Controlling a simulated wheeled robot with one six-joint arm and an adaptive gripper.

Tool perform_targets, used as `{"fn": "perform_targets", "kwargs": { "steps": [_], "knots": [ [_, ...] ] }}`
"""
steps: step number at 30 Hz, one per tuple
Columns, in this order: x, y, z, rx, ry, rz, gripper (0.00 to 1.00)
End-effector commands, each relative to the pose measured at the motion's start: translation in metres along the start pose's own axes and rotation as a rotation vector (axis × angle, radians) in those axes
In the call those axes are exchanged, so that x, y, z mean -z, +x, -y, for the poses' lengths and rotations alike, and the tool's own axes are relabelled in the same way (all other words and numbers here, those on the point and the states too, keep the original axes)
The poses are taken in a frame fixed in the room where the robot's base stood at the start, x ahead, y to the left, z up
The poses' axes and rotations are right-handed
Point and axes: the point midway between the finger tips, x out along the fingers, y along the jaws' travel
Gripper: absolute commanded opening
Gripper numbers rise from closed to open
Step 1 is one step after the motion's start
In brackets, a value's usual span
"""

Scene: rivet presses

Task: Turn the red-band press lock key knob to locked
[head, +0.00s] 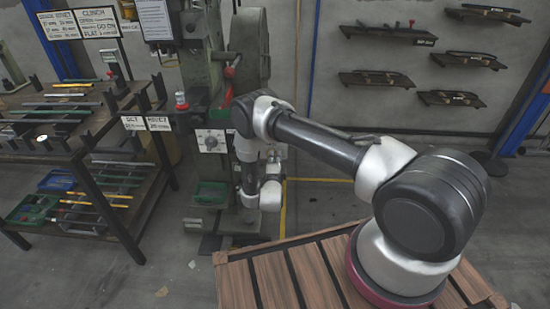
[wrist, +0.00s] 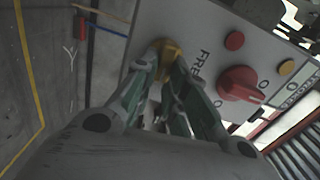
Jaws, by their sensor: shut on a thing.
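In the wrist view, a brass-yellow knob (wrist: 168,50) stands on a pale control panel (wrist: 200,22). The word FREE is printed on the panel just right of it. My gripper (wrist: 164,72) is shut on this knob, one finger on each side, and the fingers hide part of it. I cannot read its exact turn angle. In the head view, the green-grey press (head: 197,75) stands left of centre, with a pale panel bearing a round dark knob (head: 211,142). My arm hides the gripper's fingertips there.
A larger red knob (wrist: 238,83), a red button (wrist: 234,41) and a small yellow button (wrist: 286,68) sit close to the right of my fingers. A rack with rods and trays (head: 75,150) stands left of the press. Wall shelves (head: 388,33) hang at right.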

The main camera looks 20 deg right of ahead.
Motion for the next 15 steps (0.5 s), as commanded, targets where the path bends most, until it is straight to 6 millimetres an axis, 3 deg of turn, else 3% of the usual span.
{"fn": "perform_targets", "kwargs": {
  "steps": [15],
  "knots": [
    [0.0006,-0.0008,-0.0027,-0.003,0.077,0.000,0.00]
  ]
}}
